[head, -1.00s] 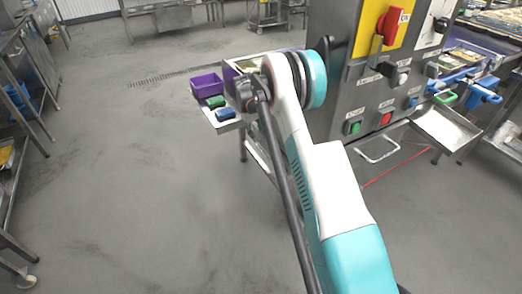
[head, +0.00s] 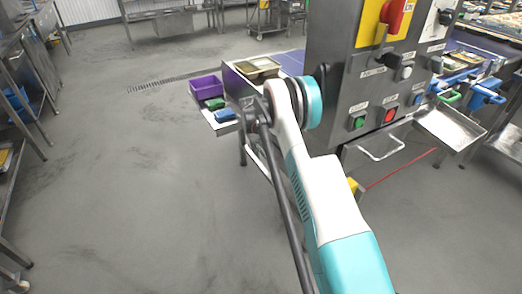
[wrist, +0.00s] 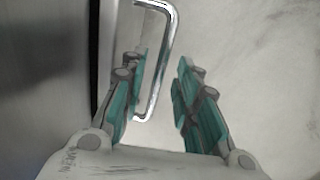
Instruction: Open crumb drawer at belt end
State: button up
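A chrome U-shaped handle (wrist: 168,55) stands out from a steel face (wrist: 45,70) at the left in the wrist view. My gripper (wrist: 163,62) has its teal fingers apart, with the long bar of the handle between them, nearer the left finger. I see no clear contact with the bar. In the head view my own arm hides the gripper. A metal loop (head: 382,151) shows under the control box there; I cannot tell if it is the same handle. The drawer's body is not clearly visible.
The control box (head: 372,84) with buttons stands right of my arm. A purple bin (head: 206,87) and a blue item (head: 225,114) sit on a side shelf at the left. A metal tray (head: 449,129) juts out at right. The floor at left is open.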

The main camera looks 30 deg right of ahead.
grip_shut()
jog(key=s+a, duration=0.1)
jog(key=a, duration=2.8)
jog(key=shift+p, duration=0.4)
jog(key=shift+o, duration=1.1)
grip_release()
jog(key=shift+a+r, duration=0.1)
notch_tip(320, 180, up, 12)
jog(key=a, duration=0.2)
jog(key=shift+a+f, duration=0.15)
jog(key=shift+f, duration=0.05)
